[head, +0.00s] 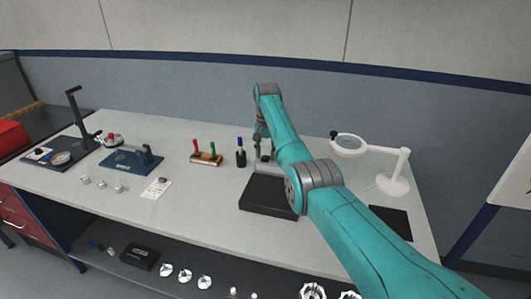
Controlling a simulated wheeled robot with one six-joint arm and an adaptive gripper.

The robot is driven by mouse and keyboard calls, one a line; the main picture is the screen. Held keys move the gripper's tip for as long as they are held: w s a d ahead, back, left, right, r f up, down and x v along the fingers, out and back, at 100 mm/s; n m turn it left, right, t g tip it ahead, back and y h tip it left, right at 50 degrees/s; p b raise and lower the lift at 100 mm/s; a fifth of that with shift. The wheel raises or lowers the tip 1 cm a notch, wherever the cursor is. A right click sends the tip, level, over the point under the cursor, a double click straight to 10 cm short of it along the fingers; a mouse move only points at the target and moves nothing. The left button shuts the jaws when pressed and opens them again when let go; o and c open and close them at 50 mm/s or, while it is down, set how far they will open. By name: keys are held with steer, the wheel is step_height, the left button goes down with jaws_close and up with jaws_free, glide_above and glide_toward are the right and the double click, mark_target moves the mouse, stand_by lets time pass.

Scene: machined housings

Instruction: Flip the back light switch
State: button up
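My teal arm reaches over the bench from the lower right. Its wrist is above the back middle, and my gripper (261,138) points down there, small and dark. I cannot tell whether its fingers are open or shut. Below it is a black flat box-like base (266,195), with grey parts standing at its rear, partly hidden by my arm. A white magnifier lamp (394,183) stands at the right. I cannot make out any light switch; it may be too small or hidden behind my arm.
On the grey bench (215,188) stand a wooden block with red and green handles (206,158), blue markers (240,153), a blue fixture (131,160) and a black stand (66,148). A dark mat (390,222) lies at right. The lower shelf holds metal parts.

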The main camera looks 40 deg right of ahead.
mark_target(265, 156)
step_height(265, 156, up, 12)
steer(key=shift+w+d, duration=0.15)
steer(key=shift+d, duration=0.05)
stand_by(0.4)
stand_by(0.5)
